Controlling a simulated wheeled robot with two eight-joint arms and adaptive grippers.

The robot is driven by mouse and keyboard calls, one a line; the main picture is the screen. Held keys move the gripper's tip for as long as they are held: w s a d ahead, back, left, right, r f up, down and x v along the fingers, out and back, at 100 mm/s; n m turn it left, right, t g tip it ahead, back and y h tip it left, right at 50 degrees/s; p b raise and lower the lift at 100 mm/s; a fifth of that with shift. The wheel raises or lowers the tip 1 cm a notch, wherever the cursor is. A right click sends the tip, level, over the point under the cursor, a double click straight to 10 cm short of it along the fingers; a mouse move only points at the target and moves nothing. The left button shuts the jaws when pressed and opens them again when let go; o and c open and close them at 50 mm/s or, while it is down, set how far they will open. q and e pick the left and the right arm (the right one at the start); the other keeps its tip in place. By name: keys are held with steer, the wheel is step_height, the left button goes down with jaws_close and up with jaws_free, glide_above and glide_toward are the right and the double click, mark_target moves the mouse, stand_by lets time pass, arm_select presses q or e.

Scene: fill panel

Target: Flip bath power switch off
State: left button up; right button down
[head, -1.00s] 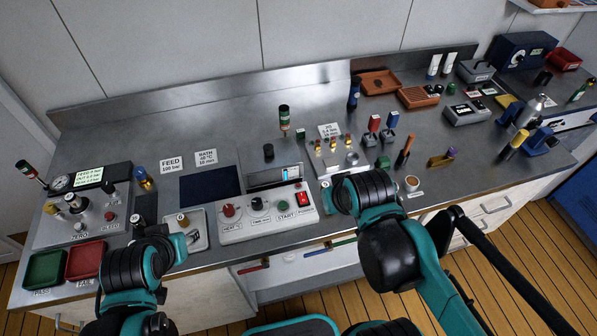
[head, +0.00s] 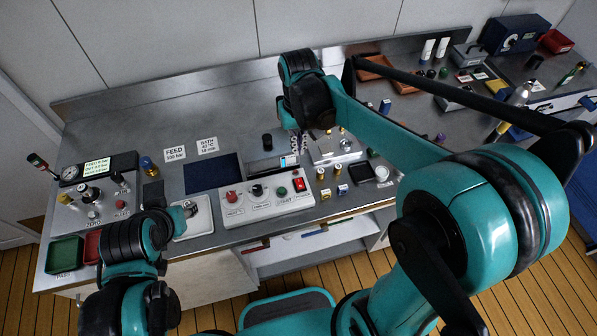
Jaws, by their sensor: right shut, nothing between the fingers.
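The bath control box (head: 262,207) is a white panel with a red knob, a black timer knob, a green start button and a red rocker power switch (head: 299,184) at its right end. I cannot tell which way the rocker is tilted. My right arm reaches over the bench. Its gripper (head: 298,144) points down behind the box, above and beyond the power switch, shut and empty, apart from the switch. My left gripper (head: 188,209) is low at the left over a pale tray (head: 203,222); its fingers are mostly hidden by its wrist.
The feed panel (head: 90,212) and a green bin (head: 65,254) stand at the left. A dark blue pad (head: 212,174) lies behind the box. A grey fixture block (head: 336,150) and small brass and blue parts are right of the box. My right arm hides part of the right bench.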

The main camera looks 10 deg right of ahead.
mark_target(298, 180)
steer(key=shift+f, duration=0.1)
step_height(298, 180, down, 14)
steer(key=b, duration=0.4)
stand_by(0.3)
steer(key=shift+w+f+b, duration=0.15)
steer(key=shift+f+b, duration=0.25)
steer(key=shift+b, duration=0.05)
steer(key=shift+r, duration=0.2)
